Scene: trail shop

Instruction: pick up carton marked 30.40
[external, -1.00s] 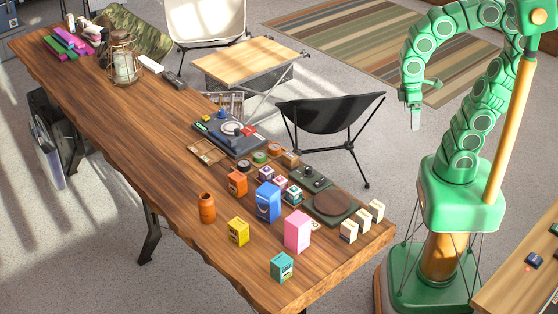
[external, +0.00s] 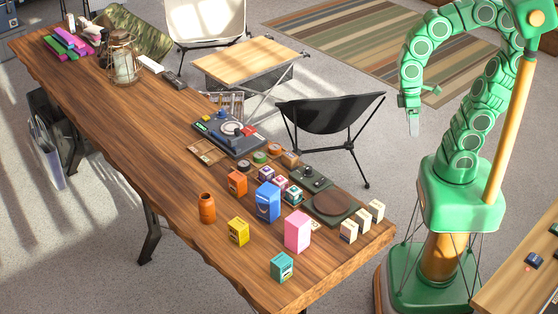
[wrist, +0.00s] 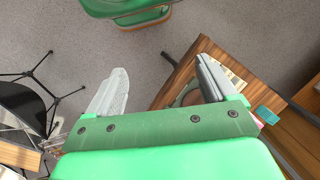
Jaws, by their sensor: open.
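Several cartons stand on the long wooden table in the external view: orange (external: 237,183), blue (external: 268,203), yellow (external: 238,231), pink (external: 297,231) and teal (external: 281,267). Their printed marks are too small to read, so I cannot tell which one is marked 30.40. My gripper (external: 413,121) hangs over the floor beyond the table's right end, away from all the cartons. In the wrist view my gripper (wrist: 160,72) is open, with nothing between its fingers. The teal carton (wrist: 265,115) shows right of the fingers, on the table.
The wooden table (external: 160,170) also bears an orange jar (external: 207,208), several small cream boxes (external: 349,231), a round brown pad (external: 331,202) and a lantern (external: 123,60). A black chair (external: 330,113) stands behind it. Another wooden counter (external: 515,285) is at the lower right.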

